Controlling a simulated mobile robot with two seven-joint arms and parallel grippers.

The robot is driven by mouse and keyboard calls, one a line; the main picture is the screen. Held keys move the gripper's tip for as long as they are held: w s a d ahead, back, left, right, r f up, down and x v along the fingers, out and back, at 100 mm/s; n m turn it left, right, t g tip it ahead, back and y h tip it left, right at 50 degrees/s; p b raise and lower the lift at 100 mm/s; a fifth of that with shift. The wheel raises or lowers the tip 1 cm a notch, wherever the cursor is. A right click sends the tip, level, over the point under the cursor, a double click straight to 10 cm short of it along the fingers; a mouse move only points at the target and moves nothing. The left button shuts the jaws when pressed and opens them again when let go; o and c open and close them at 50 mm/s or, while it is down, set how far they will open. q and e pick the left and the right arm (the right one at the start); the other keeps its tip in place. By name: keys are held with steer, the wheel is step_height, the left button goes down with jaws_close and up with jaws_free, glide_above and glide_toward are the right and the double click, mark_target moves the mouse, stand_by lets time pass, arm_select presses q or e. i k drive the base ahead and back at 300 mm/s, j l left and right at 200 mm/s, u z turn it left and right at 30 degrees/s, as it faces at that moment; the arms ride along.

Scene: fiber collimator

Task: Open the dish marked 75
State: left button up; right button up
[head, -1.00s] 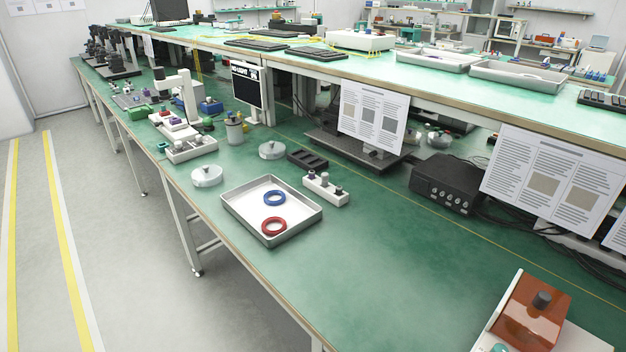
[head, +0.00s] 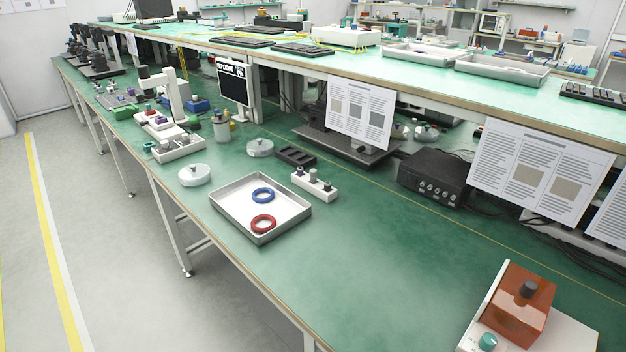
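A round, pale lidded dish (head: 194,176) stands near the front edge of the green bench, left of the tray. A second similar dish (head: 260,148) stands farther back, left of a black slotted block. A third round, clear-looking lidded thing (head: 426,134) stands at the back under the shelf, behind the black box. Each has a small knob on top. I cannot read any number on them, so I cannot tell which is marked 75. Neither of my grippers is in view.
A metal tray (head: 295,222) holds a blue ring (head: 263,194) and a red ring (head: 263,222). Beside it are a white block with knobs (head: 314,185) and the black slotted block (head: 295,156). An orange-topped device (head: 522,303) stands at front right. The bench middle is clear.

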mark_target(256, 155)
steer(key=i+j+z, duration=0.35)
steer(key=j, duration=1.1)
steer(key=i+j+z, duration=0.3)
steer(key=j, duration=1.15)
steer(key=k+j+z, duration=0.1)
steer(key=j+z, duration=0.25)
steer(key=j, duration=1.1)
